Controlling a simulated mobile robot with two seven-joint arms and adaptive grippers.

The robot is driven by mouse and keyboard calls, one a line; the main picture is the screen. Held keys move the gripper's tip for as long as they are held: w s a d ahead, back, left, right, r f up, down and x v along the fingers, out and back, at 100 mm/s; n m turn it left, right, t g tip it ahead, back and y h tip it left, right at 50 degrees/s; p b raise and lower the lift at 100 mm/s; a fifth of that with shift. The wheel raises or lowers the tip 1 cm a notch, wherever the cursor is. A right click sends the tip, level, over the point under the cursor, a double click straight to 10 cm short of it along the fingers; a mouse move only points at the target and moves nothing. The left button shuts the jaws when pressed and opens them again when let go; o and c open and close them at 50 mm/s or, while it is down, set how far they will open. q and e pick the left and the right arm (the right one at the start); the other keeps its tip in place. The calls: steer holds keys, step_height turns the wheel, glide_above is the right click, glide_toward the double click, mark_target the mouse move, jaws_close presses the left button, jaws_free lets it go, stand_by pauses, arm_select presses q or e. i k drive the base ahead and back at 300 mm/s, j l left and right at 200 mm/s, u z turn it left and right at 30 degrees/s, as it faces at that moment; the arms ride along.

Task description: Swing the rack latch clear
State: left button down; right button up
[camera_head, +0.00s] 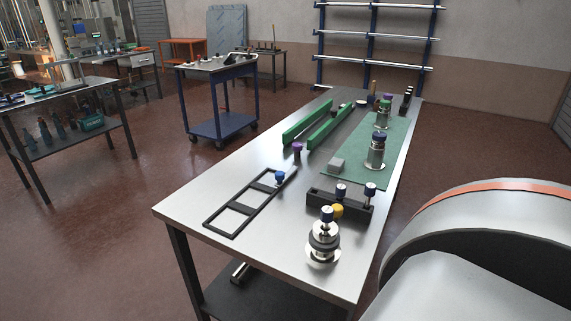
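A dark rack block (322,199) sits on the steel table's right side. A purple-topped piece (297,148) stands beyond that. I cannot tell which part is the rack latch. Neither of my grippers is in view.
A blue cart (218,95) stands behind left. The table's front-left is clear.

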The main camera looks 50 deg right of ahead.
mark_target(280, 176)
steer(key=i+j+z, duration=0.2)
steer(key=z, duration=0.25)
steer(key=i+j+z, duration=0.65)
steer(key=z, duration=0.2)
steer(key=i+j+z, duration=0.15)
steer(key=j+z, duration=0.3)
steer(key=i+j+z, duration=0.1)
steer(key=j+z, duration=0.25)
steer(key=j, duration=0.5)
steer(key=j+z, duration=0.4)
steer(key=j, duration=0.45)
